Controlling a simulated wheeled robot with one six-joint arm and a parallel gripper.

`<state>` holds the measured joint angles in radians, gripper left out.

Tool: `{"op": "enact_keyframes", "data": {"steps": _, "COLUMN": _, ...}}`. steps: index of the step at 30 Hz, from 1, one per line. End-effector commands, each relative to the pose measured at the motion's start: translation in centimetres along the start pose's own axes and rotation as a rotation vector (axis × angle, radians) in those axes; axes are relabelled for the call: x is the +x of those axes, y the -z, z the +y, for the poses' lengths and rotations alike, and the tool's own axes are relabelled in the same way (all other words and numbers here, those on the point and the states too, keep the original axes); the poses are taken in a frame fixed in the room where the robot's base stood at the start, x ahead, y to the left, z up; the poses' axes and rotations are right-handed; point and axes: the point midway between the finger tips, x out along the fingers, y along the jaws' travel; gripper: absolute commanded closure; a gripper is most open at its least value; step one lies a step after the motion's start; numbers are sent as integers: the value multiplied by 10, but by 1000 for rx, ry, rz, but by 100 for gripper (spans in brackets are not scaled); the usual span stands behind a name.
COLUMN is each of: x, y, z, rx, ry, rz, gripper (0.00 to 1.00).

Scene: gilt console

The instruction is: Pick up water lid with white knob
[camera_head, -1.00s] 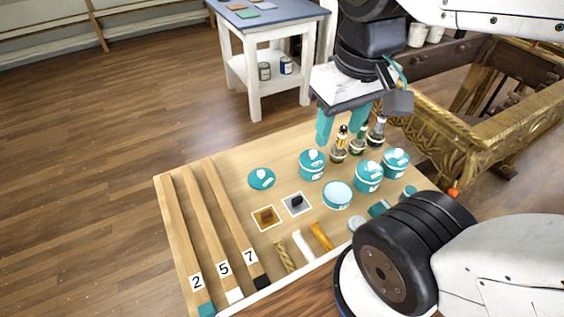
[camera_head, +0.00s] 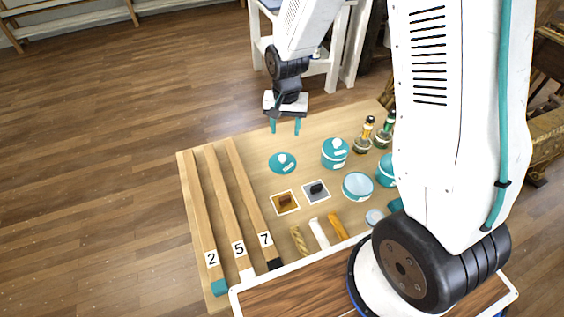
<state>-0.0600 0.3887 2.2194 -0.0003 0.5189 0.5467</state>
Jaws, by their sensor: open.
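The water lid (camera_head: 283,163) is a teal disc with a white knob and a small white label. It lies by itself on the wooden board, left of the closed teal pot (camera_head: 335,152). My gripper (camera_head: 285,128) has two teal fingers pointing down. It is open and empty, and in the picture it shows just above and behind the lid, apart from it. An open teal pot with a pale blue inside (camera_head: 357,186) stands to the right, without a lid on it.
Long wooden strips marked 2, 5 and 7 (camera_head: 230,210) lie at the left. Bottles (camera_head: 363,137) stand at the back right. My arm hides the board's right side.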

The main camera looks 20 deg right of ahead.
Motion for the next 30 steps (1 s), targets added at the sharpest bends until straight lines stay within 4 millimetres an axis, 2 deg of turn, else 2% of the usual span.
{"op": "enact_keyframes", "data": {"steps": 1, "x": 19, "y": 2, "z": -3, "rx": 15, "ry": -6, "rz": -9, "gripper": 50}}
{"op": "enact_keyframes", "data": {"steps": 3, "x": 37, "y": 5, "z": -7, "rx": 35, "ry": -7, "rz": -11, "gripper": 50}}
{"op": "enact_keyframes", "data": {"steps": 6, "x": 54, "y": 8, "z": -10, "rx": 54, "ry": -8, "rz": -12, "gripper": 50}}
{"op": "enact_keyframes", "data": {"steps": 17, "x": 94, "y": 9, "z": -10, "rx": 64, "ry": -9, "rz": -14, "gripper": 50}}
{"op": "enact_keyframes", "data": {"steps": 24, "x": 129, "y": 14, "z": -9, "rx": 64, "ry": -9, "rz": -14, "gripper": 50}}
{"op": "enact_keyframes", "data": {"steps": 30, "x": 140, "y": 14, "z": -9, "rx": 64, "ry": -8, "rz": -12, "gripper": 50}}
